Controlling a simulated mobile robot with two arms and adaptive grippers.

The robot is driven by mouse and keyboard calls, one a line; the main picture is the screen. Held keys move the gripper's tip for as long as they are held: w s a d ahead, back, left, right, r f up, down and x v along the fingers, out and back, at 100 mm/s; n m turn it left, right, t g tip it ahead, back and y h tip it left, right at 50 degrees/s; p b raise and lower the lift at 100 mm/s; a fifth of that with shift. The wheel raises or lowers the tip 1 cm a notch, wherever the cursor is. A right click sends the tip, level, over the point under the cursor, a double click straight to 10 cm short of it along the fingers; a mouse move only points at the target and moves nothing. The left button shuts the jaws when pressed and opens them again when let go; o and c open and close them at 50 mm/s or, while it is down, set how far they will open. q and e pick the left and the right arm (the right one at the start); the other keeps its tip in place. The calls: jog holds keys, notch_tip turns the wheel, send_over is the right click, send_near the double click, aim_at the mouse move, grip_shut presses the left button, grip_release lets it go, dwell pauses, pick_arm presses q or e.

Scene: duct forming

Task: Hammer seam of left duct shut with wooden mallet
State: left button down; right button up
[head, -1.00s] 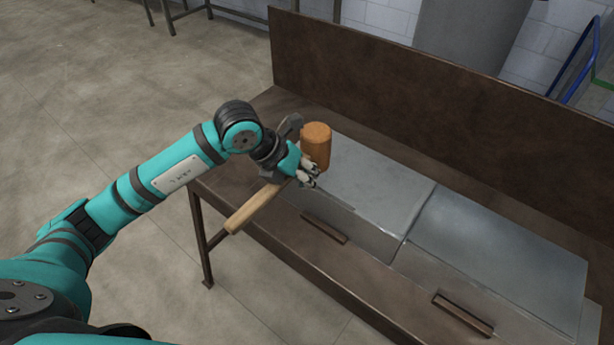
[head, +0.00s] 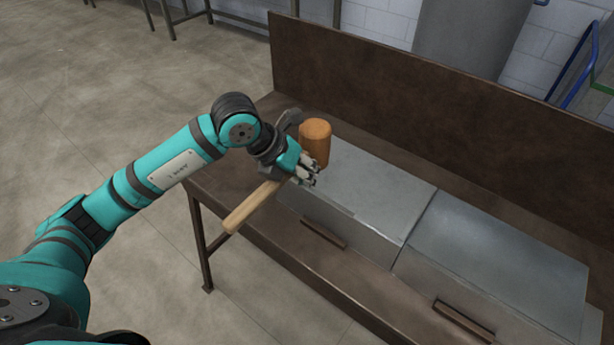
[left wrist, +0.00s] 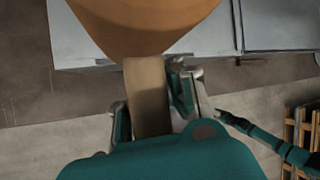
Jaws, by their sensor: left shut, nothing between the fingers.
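The wooden mallet (head: 315,140) has an orange-brown head standing over the far left corner of the left duct (head: 370,190). Its pale handle (head: 250,207) slants down-left past the bench's front edge. My left gripper (head: 312,180) is shut at the handle, just below the head. In the left wrist view the handle (left wrist: 147,95) runs between the finger bodies and the head (left wrist: 140,25) fills the top; fingertip contact is hidden. The left duct is a grey metal box; its seam is not clear. My right gripper (left wrist: 222,115) is small and dark in the left wrist view.
The right duct (head: 500,255) lies beside the left one on the brown bench (head: 275,225). A tall back panel (head: 430,115) closes the bench's rear. Two bar handles (head: 323,232) show along the front. The floor at left is open.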

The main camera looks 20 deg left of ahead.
pick_arm(q)
notch_tip(320, 180, down, 10)
jog(key=b, duration=0.8)
jog(key=shift+r+b, duration=0.25)
jog(key=shift+b, duration=0.1)
notch_tip(320, 180, up, 8)
jog(key=p, duration=0.5)
jog(key=shift+r, duration=0.2)
jog(key=s+d, duration=0.2)
jog(key=d, duration=0.7)
jog(key=shift+s+r, duration=0.4)
jog(key=shift+r, duration=0.05)
